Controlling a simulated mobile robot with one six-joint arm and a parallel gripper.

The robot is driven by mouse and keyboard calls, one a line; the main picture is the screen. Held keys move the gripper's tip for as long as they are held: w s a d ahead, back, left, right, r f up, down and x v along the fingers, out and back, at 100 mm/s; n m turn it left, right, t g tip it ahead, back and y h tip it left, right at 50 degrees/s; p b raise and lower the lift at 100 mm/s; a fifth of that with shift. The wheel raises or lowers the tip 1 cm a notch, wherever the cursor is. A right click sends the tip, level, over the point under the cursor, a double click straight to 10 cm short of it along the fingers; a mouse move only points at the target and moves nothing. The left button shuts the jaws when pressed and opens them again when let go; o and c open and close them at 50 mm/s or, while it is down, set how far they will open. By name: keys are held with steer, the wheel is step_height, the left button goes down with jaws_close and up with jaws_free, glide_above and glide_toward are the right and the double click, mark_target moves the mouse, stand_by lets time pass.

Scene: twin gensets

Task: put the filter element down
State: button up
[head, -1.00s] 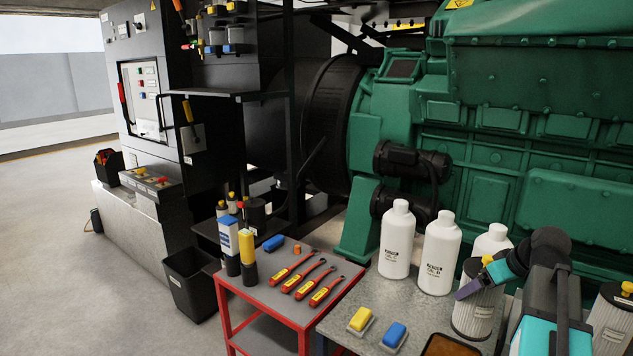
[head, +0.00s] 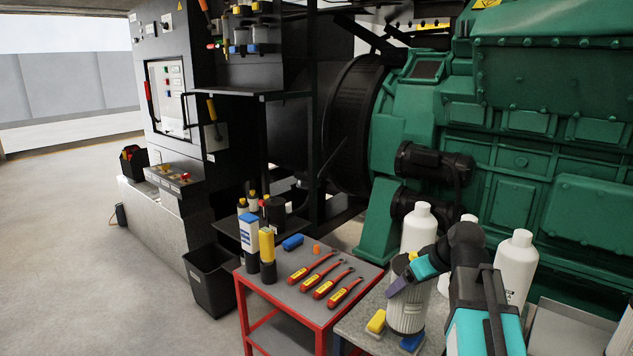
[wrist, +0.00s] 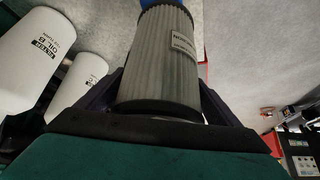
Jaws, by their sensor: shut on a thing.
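The filter element (head: 405,312) is a grey pleated cylinder with a dark end cap. My gripper (head: 403,277) is shut on it near its top end. In the head view the element stands about upright in front of the white bottles, over the grey bench top (head: 352,326). It partly hides the blue block (head: 412,341). I cannot tell whether its lower end touches the bench. In the wrist view the filter element (wrist: 163,60) sits between the two dark fingers of my gripper (wrist: 160,100), its label facing right.
White bottles (head: 517,262) stand behind the element on the bench. A yellow block (head: 376,321) lies to its left. The red cart (head: 318,312) with several red-handled tools (head: 328,283) adjoins on the left. The green engine (head: 490,200) rises behind.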

steer(key=a+m+h, duration=0.2)
steer(key=a+m, duration=0.3)
steer(key=a, duration=0.2)
steer(key=shift+a+r+t+h, duration=0.3)
steer(key=shift+a+h, duration=0.1)
stand_by(0.7)
